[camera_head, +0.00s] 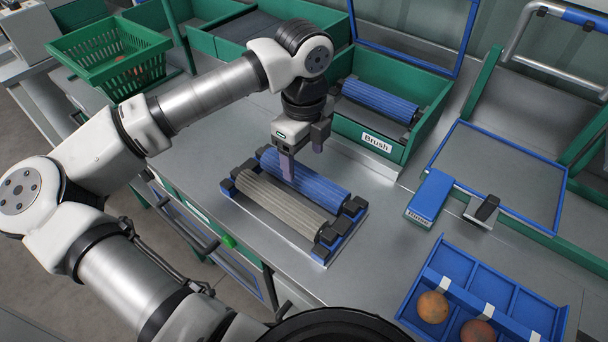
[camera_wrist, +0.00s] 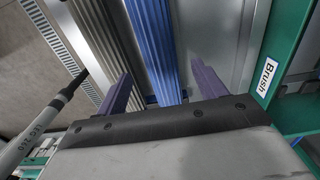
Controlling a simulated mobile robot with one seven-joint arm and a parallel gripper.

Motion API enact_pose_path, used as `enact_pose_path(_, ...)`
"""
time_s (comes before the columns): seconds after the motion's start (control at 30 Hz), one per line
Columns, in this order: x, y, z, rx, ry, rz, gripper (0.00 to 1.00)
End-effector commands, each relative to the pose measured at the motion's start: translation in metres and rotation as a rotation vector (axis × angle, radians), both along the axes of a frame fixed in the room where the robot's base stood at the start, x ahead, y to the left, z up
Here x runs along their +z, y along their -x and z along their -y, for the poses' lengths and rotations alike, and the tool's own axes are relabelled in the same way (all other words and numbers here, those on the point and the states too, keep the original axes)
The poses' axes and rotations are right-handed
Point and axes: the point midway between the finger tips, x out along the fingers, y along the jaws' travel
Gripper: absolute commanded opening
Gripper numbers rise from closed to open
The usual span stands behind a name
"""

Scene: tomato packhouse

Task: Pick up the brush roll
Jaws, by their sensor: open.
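A blue ribbed roll (camera_head: 322,186), which looks like the brush roll, lies in a low stand (camera_head: 287,236) on the bench. A grey-beige ribbed roll (camera_head: 279,201) lies parallel beside it in the same stand. My gripper (camera_head: 303,163) is open above the blue roll, pointing down, and one finger hides part of it. In the wrist view, the blue roll (camera_wrist: 152,42) runs between the open fingers of the gripper (camera_wrist: 163,70), and the grey roll (camera_wrist: 100,45) is left of them. I cannot tell whether the fingers touch the roll.
A green bin labelled "Brush" (camera_head: 358,149) holds another blue roll (camera_head: 380,101) behind the stand. A blue block (camera_head: 430,195) and a blue divided tray (camera_head: 505,304) with round orange fruit are at the right. A green basket (camera_head: 107,55) stands at the back left.

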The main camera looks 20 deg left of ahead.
Motion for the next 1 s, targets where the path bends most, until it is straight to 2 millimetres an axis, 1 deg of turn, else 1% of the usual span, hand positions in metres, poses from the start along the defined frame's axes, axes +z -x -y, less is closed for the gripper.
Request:
enact_pose_path(0.27, -0.019, 0.001, 0.001, -0.002, 0.004, -0.002, 0.70)
enact_pose_path(0.53, -0.056, 0.001, 0.000, -0.003, 0.003, 0.000, 0.70)
enact_pose_path(0.63, -0.061, 0.000, 0.000, -0.003, 0.003, 0.001, 0.70)
enact_pose_path(0.83, -0.062, 0.000, -0.001, -0.003, 0.002, 0.001, 0.70)
enact_pose_path(1.0, -0.061, 0.000, 0.000, -0.003, 0.002, 0.001, 0.48)
